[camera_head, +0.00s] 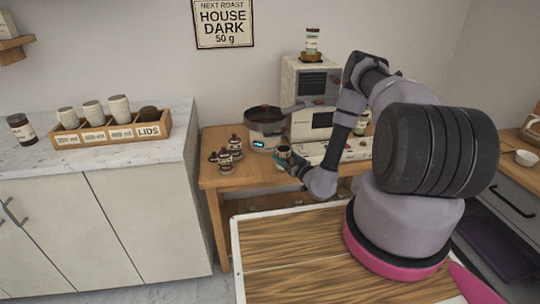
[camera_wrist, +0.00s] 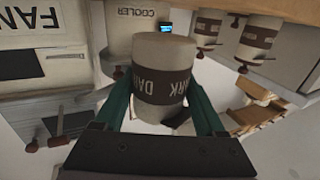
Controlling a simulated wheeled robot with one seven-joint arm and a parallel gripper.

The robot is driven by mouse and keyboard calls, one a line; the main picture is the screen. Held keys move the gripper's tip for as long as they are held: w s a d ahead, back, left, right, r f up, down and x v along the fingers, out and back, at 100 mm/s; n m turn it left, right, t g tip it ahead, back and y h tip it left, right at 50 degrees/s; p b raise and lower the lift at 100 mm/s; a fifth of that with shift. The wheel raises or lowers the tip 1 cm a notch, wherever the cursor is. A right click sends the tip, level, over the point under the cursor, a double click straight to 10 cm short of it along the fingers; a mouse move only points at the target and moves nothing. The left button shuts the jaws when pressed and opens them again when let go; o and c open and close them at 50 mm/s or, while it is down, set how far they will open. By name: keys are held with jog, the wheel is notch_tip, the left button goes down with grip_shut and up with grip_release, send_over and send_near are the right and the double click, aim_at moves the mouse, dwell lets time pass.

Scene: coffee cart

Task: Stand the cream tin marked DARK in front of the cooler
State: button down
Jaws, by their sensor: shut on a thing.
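My gripper (camera_head: 291,168) reaches over the wooden table. In the wrist view its green fingers (camera_wrist: 160,112) are shut on the cream tin marked DARK (camera_wrist: 163,52), one on each side of it. The tin's dark band reads upside down there, as does the cooler's lettering. In the head view the tin (camera_head: 284,152) is small and partly hidden by my gripper; I cannot tell whether it touches the table. The cooler (camera_head: 262,142), a pale round body with a blue display and a dark pan on top, stands just behind it. It also shows in the wrist view (camera_wrist: 135,19).
Several banded tins (camera_head: 224,157) stand close together on the table's left, near the cooler. A cream machine (camera_head: 310,85) stands right of it. A panel marked FAN (camera_wrist: 35,38) is near in the wrist view. A lids tray (camera_head: 118,132) sits on the left counter.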

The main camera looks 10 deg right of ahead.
jog(key=x, duration=0.7)
jog(key=shift+w, duration=0.35)
jog(key=f, duration=0.2)
jog(key=w+f, duration=0.1)
jog(key=shift+w+a+f, duration=0.1)
jog(key=shift+a, duration=0.3)
jog(key=shift+f, duration=0.1)
jog(key=shift+d+f, duration=0.1)
jog(key=shift+f, duration=0.05)
grip_release()
